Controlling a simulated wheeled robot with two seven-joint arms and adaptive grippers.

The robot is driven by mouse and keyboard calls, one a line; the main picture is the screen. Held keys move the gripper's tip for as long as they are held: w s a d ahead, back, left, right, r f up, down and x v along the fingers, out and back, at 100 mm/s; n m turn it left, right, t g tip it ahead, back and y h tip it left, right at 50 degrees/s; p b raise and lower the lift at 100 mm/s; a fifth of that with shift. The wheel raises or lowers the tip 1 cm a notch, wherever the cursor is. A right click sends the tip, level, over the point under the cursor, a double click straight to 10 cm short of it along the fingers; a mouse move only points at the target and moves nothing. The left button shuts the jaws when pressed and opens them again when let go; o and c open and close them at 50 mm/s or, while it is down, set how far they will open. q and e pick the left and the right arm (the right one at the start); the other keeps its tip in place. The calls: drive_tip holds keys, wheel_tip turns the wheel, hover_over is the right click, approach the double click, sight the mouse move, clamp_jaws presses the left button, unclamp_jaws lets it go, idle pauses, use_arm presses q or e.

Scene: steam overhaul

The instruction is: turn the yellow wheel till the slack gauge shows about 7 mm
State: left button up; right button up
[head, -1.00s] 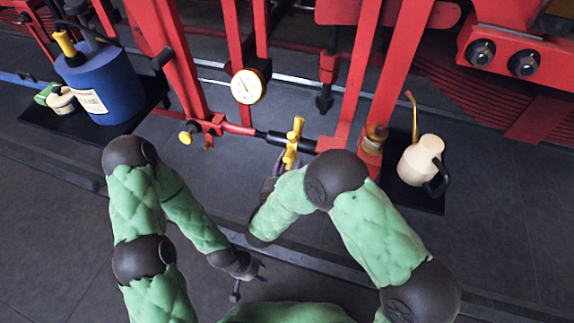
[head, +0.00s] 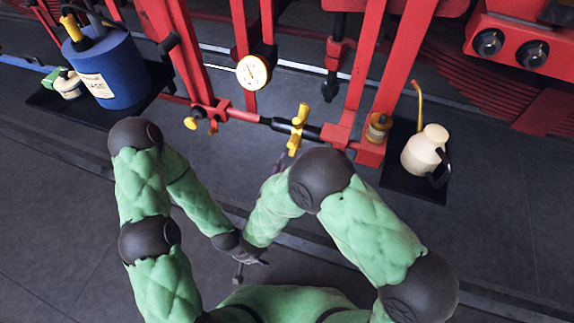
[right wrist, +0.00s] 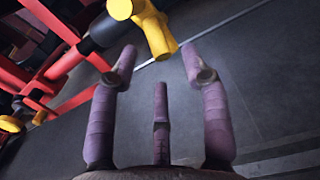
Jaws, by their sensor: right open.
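The yellow wheel (head: 298,130) sits on the black and red rod between the red frame legs, and I see it as a bar with thick ends. In the right wrist view the yellow wheel (right wrist: 148,24) lies just beyond my fingertips, apart from them. The slack gauge (head: 253,72) is a round white dial above the rod; its reading is too small to tell. My right gripper (head: 274,166) is open and empty, just below the wheel; its spread purple fingers (right wrist: 158,62) show in the right wrist view. My left gripper (head: 246,264) is low, away from the rod, its fingers unclear.
A smaller yellow knob (head: 190,123) is at the rod's left end. A blue canister (head: 106,75) stands on a dark tray at left. A cream oil can (head: 424,150) and a brass-topped cup (head: 378,126) are at right. Red frame legs (head: 181,60) flank the rod.

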sight(292, 140)
wheel_tip(292, 140, up, 5)
drive_tip(key=s+p, duration=0.1)
drive_tip(key=p, duration=0.3)
drive_tip(key=shift+a+r+b+x, duration=0.1)
drive_tip(key=shift+r+b+x, duration=0.05)
drive_tip(key=shift+x, duration=1.3)
drive_tip(key=shift+a+r+b+x, duration=0.1)
drive_tip(key=shift+r+b+x, duration=0.1)
drive_tip(key=shift+x, duration=1.3)
drive_tip(key=shift+w, duration=0.1)
clamp_jaws()
drive_tip(key=shift+r, duration=0.15)
